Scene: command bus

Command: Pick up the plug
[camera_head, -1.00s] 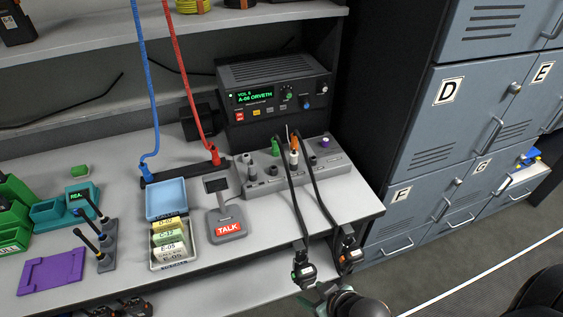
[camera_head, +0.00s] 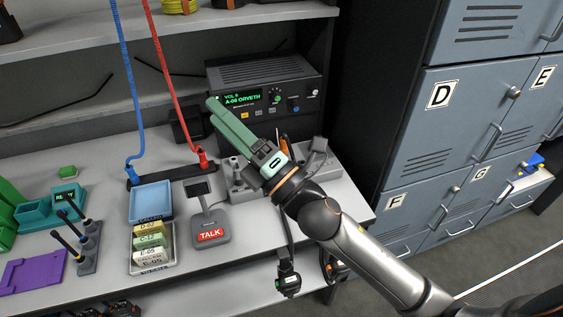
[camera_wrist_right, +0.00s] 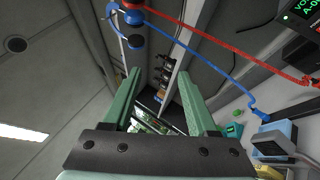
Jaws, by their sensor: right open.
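My right gripper (camera_head: 213,103) is open and empty. It reaches up-left across the front of the radio and hides much of the grey socket box (camera_head: 242,190). In the right wrist view, its two green fingers (camera_wrist_right: 160,78) stand apart with nothing between them. Two black cable ends hang below the bench front, one with a green mark (camera_head: 288,281) and one with an orange mark (camera_head: 337,270). A red plug (camera_head: 203,158) and a blue plug (camera_head: 131,170) stand in a black strip at the coiled cables. Which plug is meant, I cannot tell.
The radio (camera_head: 262,88) stands behind the gripper. A TALK microphone stand (camera_head: 209,225), a blue tray (camera_head: 151,202) and labelled cards (camera_head: 149,240) are on the bench to the left. Grey lockers (camera_head: 440,160) stand at the right.

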